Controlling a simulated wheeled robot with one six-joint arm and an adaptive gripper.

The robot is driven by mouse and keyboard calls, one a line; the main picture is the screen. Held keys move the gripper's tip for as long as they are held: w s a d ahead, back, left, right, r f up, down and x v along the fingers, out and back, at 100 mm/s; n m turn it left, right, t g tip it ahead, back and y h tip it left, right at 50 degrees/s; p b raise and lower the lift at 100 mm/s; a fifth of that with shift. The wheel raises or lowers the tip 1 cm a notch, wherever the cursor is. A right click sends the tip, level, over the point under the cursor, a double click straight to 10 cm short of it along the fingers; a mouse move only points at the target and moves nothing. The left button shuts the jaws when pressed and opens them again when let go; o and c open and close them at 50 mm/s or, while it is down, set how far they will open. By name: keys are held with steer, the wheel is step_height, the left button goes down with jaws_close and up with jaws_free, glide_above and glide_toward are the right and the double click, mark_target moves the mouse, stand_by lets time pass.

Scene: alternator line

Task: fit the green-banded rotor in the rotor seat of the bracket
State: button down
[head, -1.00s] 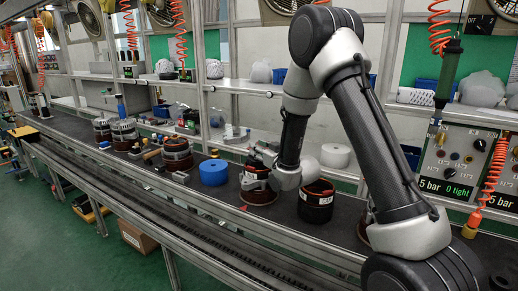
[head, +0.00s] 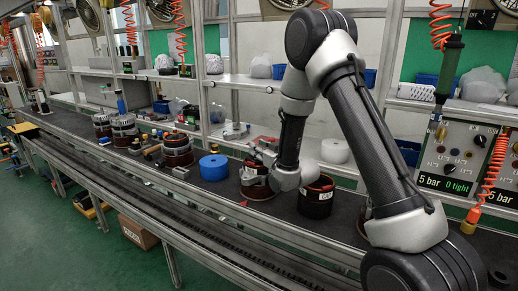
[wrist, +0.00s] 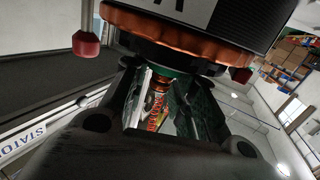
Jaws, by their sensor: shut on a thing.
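My gripper (wrist: 161,100) is shut on a part whose green band (wrist: 165,72) and copper-coloured section show between the fingers in the wrist view; I take it to be the green-banded rotor. Much of it is hidden by the fingers. A large dark cylinder with a copper-coloured rim (wrist: 190,38), red clips and a white label is very close beyond the fingertips. In the head view my gripper (head: 262,155) is at the top of a dark, copper-rimmed unit (head: 256,184). I cannot tell the rotor seat or how the rotor sits relative to it.
A blue cylinder (head: 213,168) stands left of the gripper and a black labelled canister (head: 317,200) close on its right. A white roll (head: 335,151) stands behind. Several stators and tools line the bench further left. The bench front edge and rail run below.

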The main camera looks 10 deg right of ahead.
steer(key=shift+w+f, duration=0.1)
steer(key=shift+f, duration=0.35)
steer(key=c, duration=1.1)
jaws_free()
steer(key=shift+c, duration=0.2)
steer(key=shift+o, duration=0.3)
steer(key=shift+f, duration=0.1)
steer(key=shift+s+f, duration=0.2)
steer(key=v, duration=0.7)
steer(key=shift+s+d+r, duration=0.1)
steer(key=shift+s+r, duration=0.05)
steer(key=shift+r, duration=0.05)
